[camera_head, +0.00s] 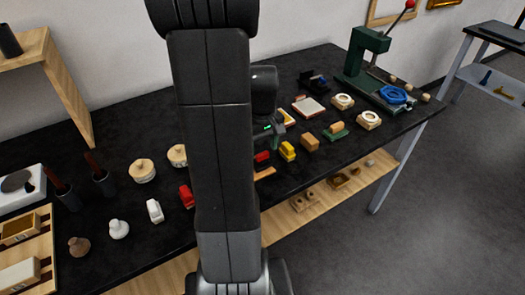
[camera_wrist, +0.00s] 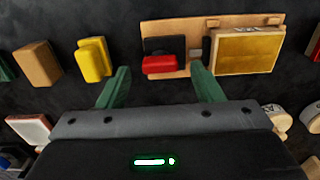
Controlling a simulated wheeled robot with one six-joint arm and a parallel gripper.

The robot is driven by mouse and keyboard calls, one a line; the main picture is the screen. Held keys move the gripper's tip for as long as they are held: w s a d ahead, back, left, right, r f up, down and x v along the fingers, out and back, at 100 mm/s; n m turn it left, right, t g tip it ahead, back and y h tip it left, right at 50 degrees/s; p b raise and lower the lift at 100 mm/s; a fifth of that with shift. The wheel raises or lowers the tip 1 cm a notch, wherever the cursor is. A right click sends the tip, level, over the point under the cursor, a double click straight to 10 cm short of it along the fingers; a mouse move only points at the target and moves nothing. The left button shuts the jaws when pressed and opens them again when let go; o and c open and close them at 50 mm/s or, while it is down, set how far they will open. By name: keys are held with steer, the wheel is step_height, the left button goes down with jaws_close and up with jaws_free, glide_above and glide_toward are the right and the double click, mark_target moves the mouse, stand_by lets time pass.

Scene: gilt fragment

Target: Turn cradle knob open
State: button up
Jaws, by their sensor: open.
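A wooden cradle board (camera_wrist: 185,27) lies at the top middle of the wrist view. It carries a black block with a red knob (camera_wrist: 160,64) on its near side, and a gold-faced panel (camera_wrist: 245,54) to the right. My gripper (camera_wrist: 161,82) is open and empty, with its green fingers spread left and right of the red knob in the picture. I cannot tell how far above it they are. In the head view the red knob (camera_head: 262,157) shows just right of my arm, which hides most of the cradle. Part of my gripper (camera_head: 276,137) shows above the knob.
A yellow block (camera_wrist: 93,60) and a tan block (camera_wrist: 37,63) stand left of the cradle in the wrist view. In the head view, a green press (camera_head: 362,55) stands at the far right of the black table (camera_head: 115,125). Round wooden pieces and red and white items stand left of my arm.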

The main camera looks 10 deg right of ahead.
steer(key=shift+f, duration=1)
steer(key=c, duration=1)
